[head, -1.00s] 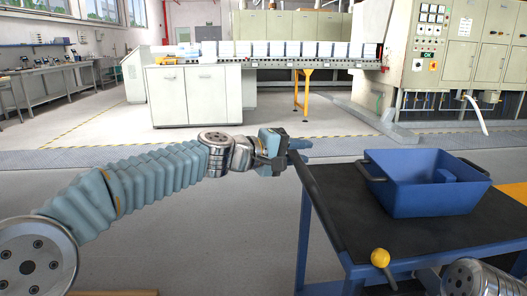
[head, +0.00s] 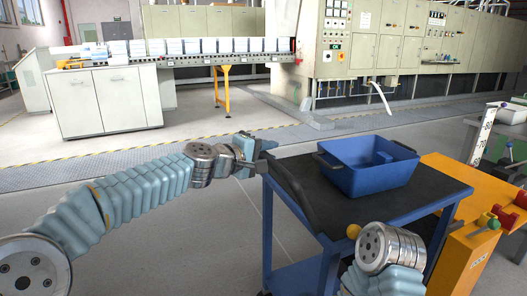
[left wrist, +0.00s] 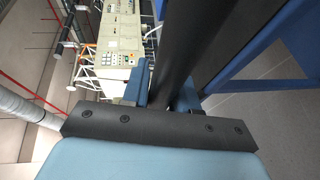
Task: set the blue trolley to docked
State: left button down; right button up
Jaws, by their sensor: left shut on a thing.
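The blue trolley (head: 335,258) has a blue frame and a black top (head: 410,197). It stands in front of me to the right. A black push handle (head: 296,196) runs along its left side. My left gripper (head: 263,158) is shut on the far end of this handle. In the left wrist view the dark handle bar (left wrist: 188,45) passes between the blue fingers (left wrist: 160,98). My right arm shows at the bottom in front of the trolley, but its gripper is out of view.
A blue bin (head: 370,178) sits on the trolley top. An orange stand (head: 465,258) with red and green knobs is close on the trolley's right; contact is unclear. The furnace line is behind. Floor on the left is clear.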

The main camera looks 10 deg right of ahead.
pick_arm(q)
jog(key=shift+d+r, duration=0.1)
jog(key=c, duration=1)
grip_release()
jog(key=shift+w+d, duration=0.1)
jog(key=shift+d, duration=0.05)
jog(key=shift+o, duration=0.2)
jog(key=b+v, duration=0.4)
jog(key=v, duration=0.9)
jog(key=shift+s+a, duration=0.3)
